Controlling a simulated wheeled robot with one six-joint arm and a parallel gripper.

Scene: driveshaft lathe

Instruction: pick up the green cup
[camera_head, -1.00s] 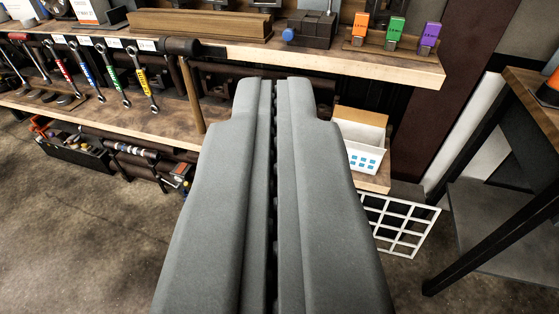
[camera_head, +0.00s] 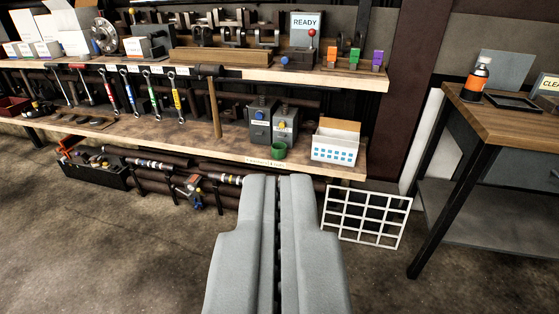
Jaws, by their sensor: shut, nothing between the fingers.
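The green cup (camera_head: 278,151) is small and stands on the lower shelf, at its front edge, just in front of a grey box with knobs. My gripper (camera_head: 279,180) shows at the bottom centre, with its two grey fingers shut together and nothing between them. Its tips appear just below the cup in the picture and apart from it. The cup is in full view.
Grey boxes (camera_head: 259,122) stand behind the cup. The upper shelf (camera_head: 290,74) overhangs. A white grid (camera_head: 366,215) leans below. Open floor lies in front.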

